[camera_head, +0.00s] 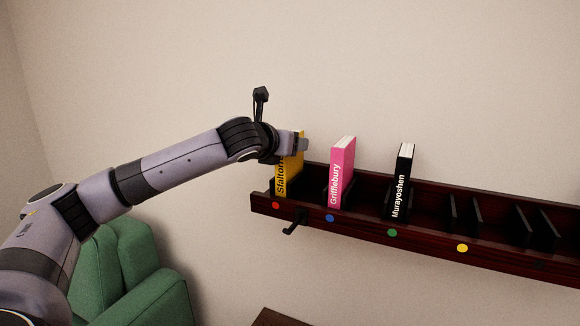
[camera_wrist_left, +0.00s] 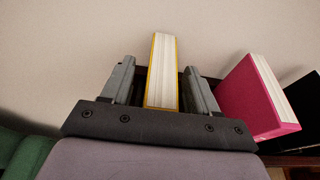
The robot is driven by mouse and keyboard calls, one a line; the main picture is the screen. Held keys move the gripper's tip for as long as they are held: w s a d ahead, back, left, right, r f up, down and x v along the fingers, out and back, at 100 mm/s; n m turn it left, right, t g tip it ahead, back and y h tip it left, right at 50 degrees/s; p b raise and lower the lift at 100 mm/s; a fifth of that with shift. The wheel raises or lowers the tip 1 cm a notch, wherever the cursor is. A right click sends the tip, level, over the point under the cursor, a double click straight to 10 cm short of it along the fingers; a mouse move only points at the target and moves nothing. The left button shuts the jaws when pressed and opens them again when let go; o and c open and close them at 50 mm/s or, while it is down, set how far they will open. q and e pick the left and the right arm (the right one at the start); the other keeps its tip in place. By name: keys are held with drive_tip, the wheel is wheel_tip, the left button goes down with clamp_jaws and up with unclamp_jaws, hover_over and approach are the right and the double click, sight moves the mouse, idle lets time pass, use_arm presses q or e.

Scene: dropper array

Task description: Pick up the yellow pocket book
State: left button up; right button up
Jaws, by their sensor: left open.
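The yellow pocket book (camera_head: 282,177), with black lettering on its spine, stands upright at the left end of the dark wooden wall rack. My left gripper (camera_head: 300,142) is at the top of this book and hides part of it in the head view. In the left wrist view the yellow book (camera_wrist_left: 162,72) stands between the two fingers of my open left gripper (camera_wrist_left: 160,85). A gap shows on each side of the book, wider on the left. My right gripper is in neither view.
A pink book (camera_head: 341,173) and a black book (camera_head: 402,182) stand in the slots to the right. The dark rack (camera_head: 360,221) has coloured dots along its front and empty slots further right. A black hook (camera_head: 293,224) hangs below it. A green armchair (camera_head: 125,270) is at lower left.

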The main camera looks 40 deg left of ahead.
use_arm(q)
drive_tip(key=shift+w+a+f, duration=0.15)
drive_tip(key=shift+w+f, duration=0.05)
drive_tip(key=shift+w, duration=0.3)
clamp_jaws()
drive_tip(key=shift+r, duration=0.15)
wheel_tip(320, 180, up, 20)
drive_tip(key=p, duration=0.4)
